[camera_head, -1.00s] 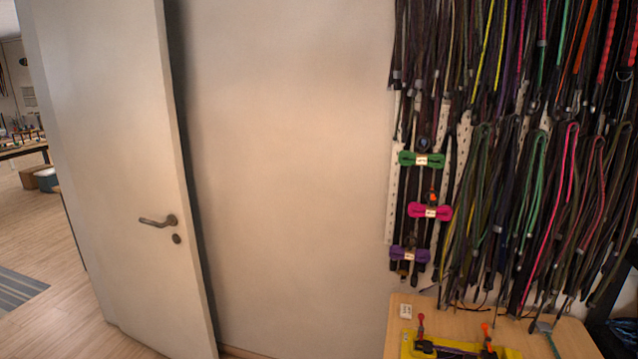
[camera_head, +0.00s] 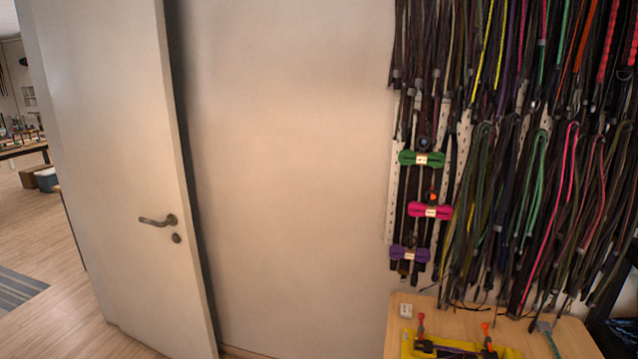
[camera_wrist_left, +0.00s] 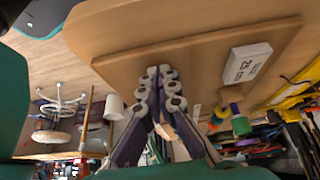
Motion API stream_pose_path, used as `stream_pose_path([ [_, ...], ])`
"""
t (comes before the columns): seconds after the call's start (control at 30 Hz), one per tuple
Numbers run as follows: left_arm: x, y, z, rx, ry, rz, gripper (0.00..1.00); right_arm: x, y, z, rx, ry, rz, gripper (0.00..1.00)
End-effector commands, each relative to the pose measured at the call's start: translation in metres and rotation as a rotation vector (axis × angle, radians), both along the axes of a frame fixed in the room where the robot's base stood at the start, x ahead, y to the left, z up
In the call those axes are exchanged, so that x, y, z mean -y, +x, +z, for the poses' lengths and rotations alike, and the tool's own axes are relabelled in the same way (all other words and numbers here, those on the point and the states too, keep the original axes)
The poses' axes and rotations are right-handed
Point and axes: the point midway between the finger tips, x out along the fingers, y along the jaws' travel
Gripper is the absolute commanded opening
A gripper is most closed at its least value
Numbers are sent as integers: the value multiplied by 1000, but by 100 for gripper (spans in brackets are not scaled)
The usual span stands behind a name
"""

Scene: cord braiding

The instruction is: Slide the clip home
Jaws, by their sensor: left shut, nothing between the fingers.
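My left gripper (camera_wrist_left: 160,74) shows in the left wrist view with its fingertips together and nothing between them. The wooden tabletop (camera_wrist_left: 110,30) fills the upper part of that view, behind the fingertips. A yellow fixture (camera_head: 407,346) with a red-topped and an orange-topped post stands on the table at the bottom of the head view and is cut off by the frame. A yellow part (camera_wrist_left: 292,97) shows at the right edge of the wrist view. I cannot make out the clip in either view. My right gripper is not in view.
A small white box (camera_head: 406,310) lies at the table's back left corner; a labelled white box (camera_wrist_left: 247,63) shows in the wrist view. Many cords (camera_head: 500,180) hang on the wall above the table. A door (camera_head: 110,150) stands at the left. The wall between is bare.

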Motion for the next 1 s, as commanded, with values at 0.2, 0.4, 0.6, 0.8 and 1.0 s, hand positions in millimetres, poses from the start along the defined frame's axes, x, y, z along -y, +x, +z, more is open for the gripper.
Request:
stream_pose_path([
  [0.2, 5, -1, 0, 0, 0, 0, 0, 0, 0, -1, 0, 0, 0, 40],
  [0.4, 10, -3, 0, 0, -1, 0, 0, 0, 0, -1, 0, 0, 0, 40],
  [0.6, 14, -4, 0, 0, 0, 0, 0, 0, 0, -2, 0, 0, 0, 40],
  [0.8, 18, -5, 0, 0, 0, 0, 0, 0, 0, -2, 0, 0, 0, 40],
  [1.0, 22, -6, 0, 0, 0, 0, 0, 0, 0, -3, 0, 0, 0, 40],
])
